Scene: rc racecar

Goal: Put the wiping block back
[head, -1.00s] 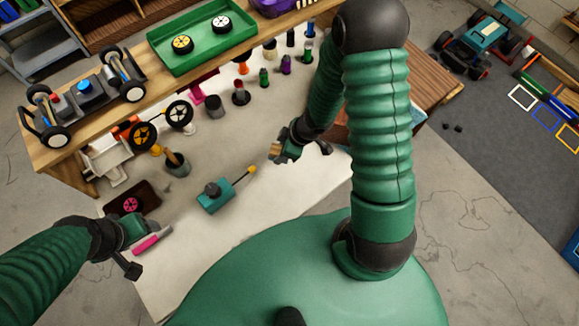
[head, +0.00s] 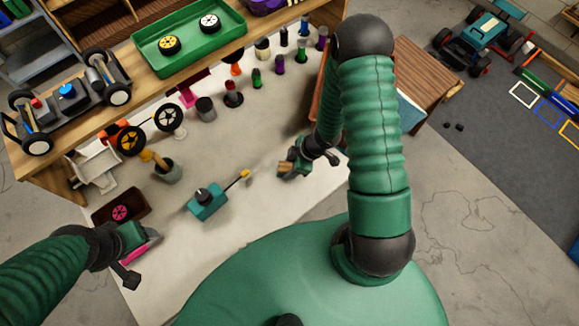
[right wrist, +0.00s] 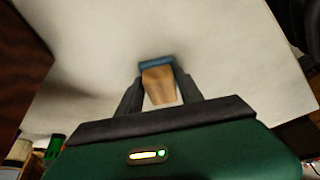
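The wiping block is a tan wooden block with a blue face (right wrist: 158,84). In the right wrist view it sits between both fingers of my right gripper (right wrist: 160,98), blue face away from the palm. In the head view my right gripper (head: 288,168) holds the block (head: 285,166) over the right part of the white bench top (head: 262,205). I cannot tell whether the block touches the surface. My left gripper (head: 150,246) is at the bench's left front, by a pink-edged item (head: 138,253) that it partly hides. Its finger opening is unclear.
A teal box with a yellow-tipped rod (head: 207,203) stands mid-bench. A dark tray with a pink wheel (head: 121,212) lies left. Several small bottles and a dark pot (head: 206,108) line the back. A brown box (head: 322,108) stands right of them. The front right surface is clear.

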